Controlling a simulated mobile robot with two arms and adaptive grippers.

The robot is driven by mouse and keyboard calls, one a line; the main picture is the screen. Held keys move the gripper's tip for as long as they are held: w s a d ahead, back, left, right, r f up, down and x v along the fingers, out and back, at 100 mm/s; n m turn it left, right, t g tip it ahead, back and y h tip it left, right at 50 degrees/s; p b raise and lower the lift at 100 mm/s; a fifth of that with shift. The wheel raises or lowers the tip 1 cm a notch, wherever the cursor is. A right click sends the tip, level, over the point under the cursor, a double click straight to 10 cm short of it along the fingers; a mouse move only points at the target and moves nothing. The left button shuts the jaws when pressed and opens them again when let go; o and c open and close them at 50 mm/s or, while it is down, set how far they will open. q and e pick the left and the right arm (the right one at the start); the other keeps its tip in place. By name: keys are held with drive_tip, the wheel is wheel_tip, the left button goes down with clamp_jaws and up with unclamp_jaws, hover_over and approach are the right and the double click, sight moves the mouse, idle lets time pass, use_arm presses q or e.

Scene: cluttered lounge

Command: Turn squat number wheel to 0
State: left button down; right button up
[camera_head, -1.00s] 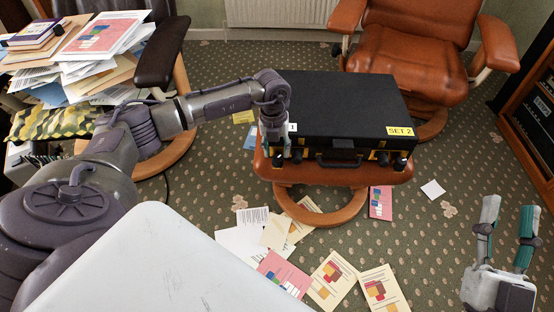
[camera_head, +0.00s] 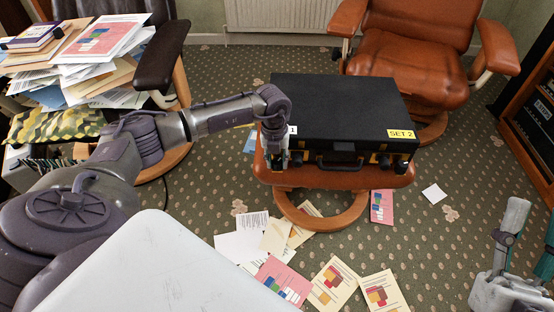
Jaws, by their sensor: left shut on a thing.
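A black case (camera_head: 340,110) lies flat on the brown leather footstool (camera_head: 330,181), with small latch and wheel parts along its front face. My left gripper (camera_head: 276,164) points down at the front left corner of the case, shut on the squat number wheel there. The wheel is hidden by the fingers, and its digit cannot be read. My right gripper (camera_head: 532,222) is at the lower right edge, empty, with its fingers apart and partly cut off by the frame.
Papers and booklets (camera_head: 333,283) lie on the patterned carpet in front of the footstool. A leather armchair (camera_head: 415,75) stands behind the case. A paper-laden chair (camera_head: 160,55) is at left, and a wooden cabinet (camera_head: 535,110) at right. Carpet right of the footstool is mostly clear.

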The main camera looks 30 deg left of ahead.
use_arm(q)
drive_tip(key=shift+r, duration=0.1)
drive_tip(key=shift+r+n+p, duration=0.15)
drive_tip(key=shift+n+p, duration=0.75)
drive_tip(key=shift+p, duration=0.35)
drive_tip(key=shift+n+p, duration=1)
drive_tip(key=shift+p, duration=0.15)
use_arm(e)
drive_tip(key=w+d+f+g+h, duration=0.1)
drive_tip(key=w+f+g+h, duration=0.1)
drive_tip(key=f+g, duration=0.5)
drive_tip(key=w+f+g+h, duration=0.2)
drive_tip(key=f+g, duration=0.2)
drive_tip(key=f, duration=0.4)
use_arm(q)
drive_tip(key=shift+n+p, duration=1.65)
drive_tip(key=shift+n, duration=0.05)
drive_tip(key=shift+f, duration=0.2)
use_arm(e)
drive_tip(key=s+d+f+m+g+h, duration=0.1)
drive_tip(key=s+d+f+g+h, duration=0.2)
drive_tip(key=s+f+g, duration=0.7)
drive_tip(key=shift+s+d+f, duration=0.6)
drive_tip(key=shift+s+d, duration=0.65)
drive_tip(key=shift+s, duration=0.7)
use_arm(q)
drive_tip(key=c, duration=1.1)
unclamp_jaws()
drive_tip(key=shift+o, duration=0.2)
